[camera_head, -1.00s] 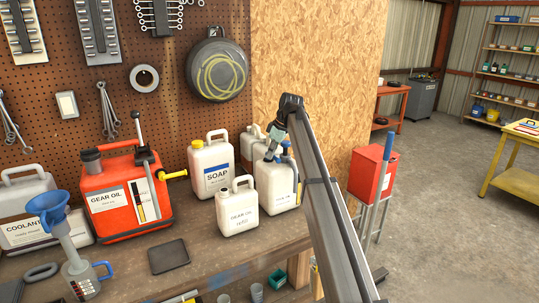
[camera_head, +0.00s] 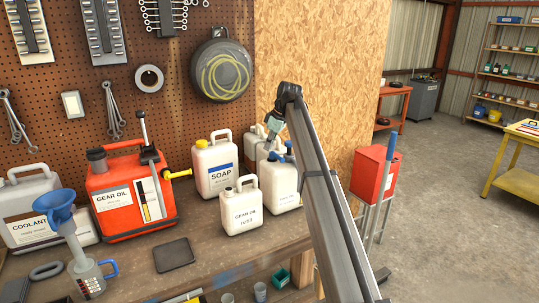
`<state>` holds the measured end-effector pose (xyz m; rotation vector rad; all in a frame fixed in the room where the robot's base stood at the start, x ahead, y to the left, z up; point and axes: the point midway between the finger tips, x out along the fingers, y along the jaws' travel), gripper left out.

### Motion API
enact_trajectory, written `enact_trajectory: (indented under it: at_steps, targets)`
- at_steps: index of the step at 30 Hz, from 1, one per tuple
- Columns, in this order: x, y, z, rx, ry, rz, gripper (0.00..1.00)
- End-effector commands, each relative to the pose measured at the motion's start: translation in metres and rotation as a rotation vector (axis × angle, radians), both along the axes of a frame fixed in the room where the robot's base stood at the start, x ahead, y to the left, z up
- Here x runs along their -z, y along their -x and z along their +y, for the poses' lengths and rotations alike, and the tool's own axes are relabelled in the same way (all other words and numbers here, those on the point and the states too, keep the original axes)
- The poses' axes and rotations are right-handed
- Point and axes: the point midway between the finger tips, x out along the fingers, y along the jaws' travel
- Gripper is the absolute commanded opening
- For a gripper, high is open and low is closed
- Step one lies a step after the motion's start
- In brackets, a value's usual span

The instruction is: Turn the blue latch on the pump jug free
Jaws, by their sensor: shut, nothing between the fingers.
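A white jug (camera_head: 282,196) stands at the right end of the bench, partly hidden by my arm. Blue parts, seemingly the latch (camera_head: 280,157), show on its top; how the latch is turned cannot be told at this size. My gripper (camera_head: 268,147) points down, shut and empty, above and just left of the blue parts as seen here. A clear gap to them cannot be judged. A red gear oil jug (camera_head: 112,213) with an upright pump handle (camera_head: 141,126) and a yellow spout stands to the left; no blue shows on it.
A white soap jug (camera_head: 216,180) and a small gear oil jug (camera_head: 241,214) stand close by on the left. Another pale jug (camera_head: 247,143) is behind. A chipboard panel (camera_head: 325,60) rises behind my gripper. The bench front holds a dark pad (camera_head: 174,255).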

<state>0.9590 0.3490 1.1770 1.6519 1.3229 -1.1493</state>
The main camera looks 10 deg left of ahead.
Motion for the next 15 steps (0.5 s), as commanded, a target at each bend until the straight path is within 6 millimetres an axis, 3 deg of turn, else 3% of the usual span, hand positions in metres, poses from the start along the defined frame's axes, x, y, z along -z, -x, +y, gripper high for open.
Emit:
enact_trajectory:
  at_steps: [6, 15]
  targets:
    - [-0.038, -0.011, -0.010, 0.000, -0.001, 0.000, 0.00]
    - [-0.061, -0.014, -0.017, -0.001, -0.001, 0.002, 0.00]
